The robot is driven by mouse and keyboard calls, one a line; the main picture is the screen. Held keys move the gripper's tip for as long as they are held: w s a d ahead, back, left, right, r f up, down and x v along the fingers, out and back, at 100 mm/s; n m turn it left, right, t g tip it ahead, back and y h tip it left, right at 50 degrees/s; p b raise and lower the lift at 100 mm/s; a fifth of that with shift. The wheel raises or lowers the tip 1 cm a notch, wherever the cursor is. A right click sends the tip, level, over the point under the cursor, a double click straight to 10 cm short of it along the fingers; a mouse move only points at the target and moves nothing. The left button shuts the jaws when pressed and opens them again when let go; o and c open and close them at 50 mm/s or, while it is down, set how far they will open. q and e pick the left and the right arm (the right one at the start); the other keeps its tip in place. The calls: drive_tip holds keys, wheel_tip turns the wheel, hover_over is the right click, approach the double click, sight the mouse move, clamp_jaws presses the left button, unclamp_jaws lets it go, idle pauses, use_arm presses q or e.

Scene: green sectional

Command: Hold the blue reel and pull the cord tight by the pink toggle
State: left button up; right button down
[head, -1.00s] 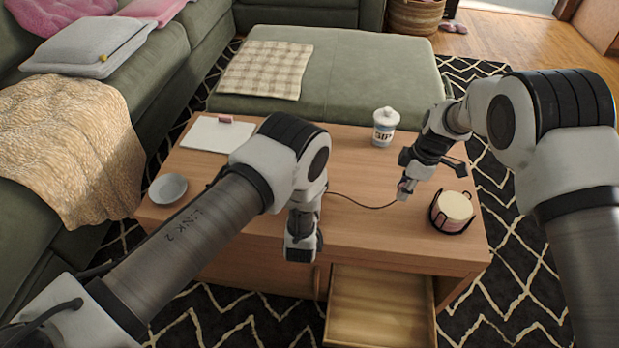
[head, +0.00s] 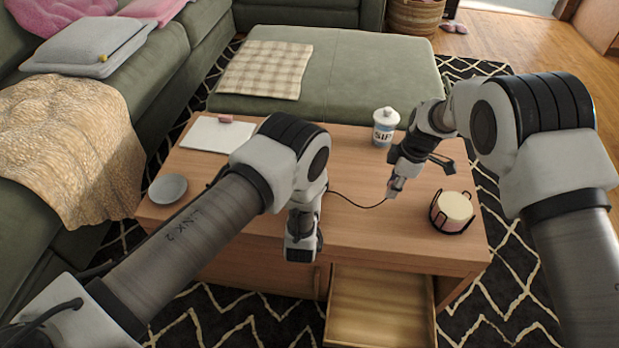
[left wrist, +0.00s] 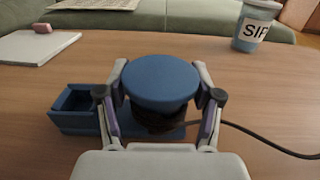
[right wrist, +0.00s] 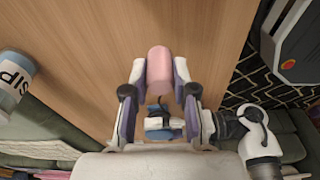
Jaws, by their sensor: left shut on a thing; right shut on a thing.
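The blue reel (left wrist: 160,84) stands on the table in the left wrist view, beside a small blue open box (left wrist: 75,109). My left gripper (left wrist: 161,98) is shut on the reel, one finger on each side; in the head view my left arm hides the reel. The dark cord (left wrist: 262,139) leaves the reel to the right. In the head view the cord (head: 355,203) runs in a sagging curve to my right gripper (head: 393,190). In the right wrist view that gripper is shut on the pink toggle (right wrist: 159,70), which sits between its fingertips.
A white SIP cup (head: 384,130) stands behind my right gripper. A candle in a black wire holder (head: 454,208) is to its right. A notepad (head: 218,134) and a small bowl (head: 167,188) lie at left. An open drawer (head: 382,308) juts from the table's front.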

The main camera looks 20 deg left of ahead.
drive_tip(key=shift+a, duration=2.2)
drive_tip(key=shift+f, duration=0.1)
drive_tip(key=shift+f, duration=2.5)
drive_tip(key=c, duration=0.8)
unclamp_jaws()
drive_tip(key=shift+c, duration=0.2)
drive_tip(key=shift+r, duration=0.1)
use_arm(q)
drive_tip(key=o, duration=1.2)
drive_tip(key=shift+o, duration=0.2)
use_arm(e)
wheel_tip(320, 180, up, 12)
drive_tip(key=d, duration=0.1)
drive_tip(key=shift+d, duration=0.4)
